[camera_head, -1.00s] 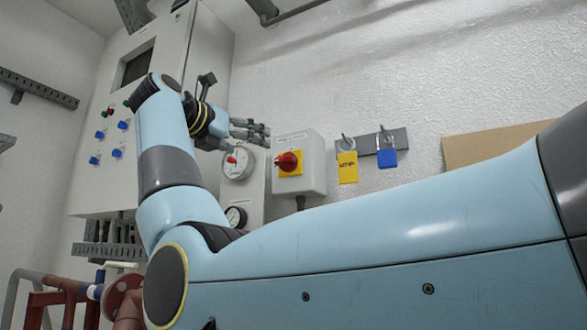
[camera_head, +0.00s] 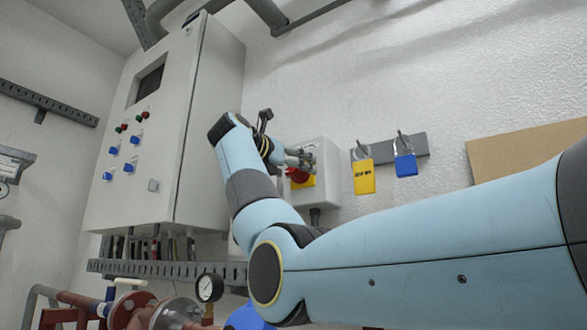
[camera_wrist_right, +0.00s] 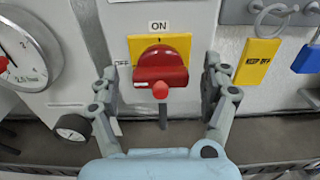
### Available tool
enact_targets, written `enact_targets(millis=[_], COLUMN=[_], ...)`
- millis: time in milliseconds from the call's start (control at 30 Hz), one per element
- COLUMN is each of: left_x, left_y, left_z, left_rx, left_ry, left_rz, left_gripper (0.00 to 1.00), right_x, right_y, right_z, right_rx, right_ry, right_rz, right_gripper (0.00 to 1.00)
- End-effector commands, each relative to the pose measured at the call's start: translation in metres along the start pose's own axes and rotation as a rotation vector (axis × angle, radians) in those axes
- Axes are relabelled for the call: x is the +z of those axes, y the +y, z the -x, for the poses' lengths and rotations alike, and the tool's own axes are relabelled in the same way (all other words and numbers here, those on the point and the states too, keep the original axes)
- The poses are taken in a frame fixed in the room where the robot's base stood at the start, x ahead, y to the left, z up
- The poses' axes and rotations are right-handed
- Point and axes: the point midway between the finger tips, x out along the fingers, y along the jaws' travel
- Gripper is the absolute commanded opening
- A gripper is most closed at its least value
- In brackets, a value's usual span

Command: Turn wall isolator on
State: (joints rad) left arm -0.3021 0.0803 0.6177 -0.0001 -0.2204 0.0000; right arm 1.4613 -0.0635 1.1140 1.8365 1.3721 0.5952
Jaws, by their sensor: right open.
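The wall isolator is a pale grey box (camera_head: 326,180) on the wall with a red rotary knob (camera_wrist_right: 160,68) on a yellow plate (camera_wrist_right: 182,42). An ON label (camera_wrist_right: 159,26) sits above the plate. My right gripper (camera_wrist_right: 162,92) is open, with one finger on each side of the knob. Contact with the knob cannot be told. In the head view the right gripper (camera_head: 300,160) is in front of the box and partly covers the knob (camera_head: 297,175). My left gripper is not in view.
Left of the isolator is a tall control cabinet (camera_head: 215,110). Right of it hang a yellow tag (camera_head: 364,177) and a blue padlock (camera_head: 405,165) on a grey rail. A large gauge (camera_wrist_right: 25,52) is left in the wrist view. Red pipework (camera_head: 130,310) lies below.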

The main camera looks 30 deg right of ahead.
Motion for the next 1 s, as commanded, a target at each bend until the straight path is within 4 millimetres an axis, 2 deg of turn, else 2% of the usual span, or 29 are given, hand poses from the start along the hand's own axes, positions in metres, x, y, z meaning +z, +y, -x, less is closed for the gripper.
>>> enact_targets(millis=[300,733,1000], left_x=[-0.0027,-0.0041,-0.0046], left_y=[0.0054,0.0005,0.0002], left_z=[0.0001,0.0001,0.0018], left_rx=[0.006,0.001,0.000], left_ry=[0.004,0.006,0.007], left_rz=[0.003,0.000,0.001], left_gripper=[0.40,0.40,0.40], right_x=[-0.0003,-0.0002,0.0004], right_y=[0.0000,0.0001,-0.0001], right_z=[-0.0040,-0.0037,-0.0036], right_rx=[0.000,0.000,0.000], right_ry=[0.000,0.000,0.000], right_rz=[0.000,0.000,-0.022], right_gripper=[0.81,0.26,0.24])
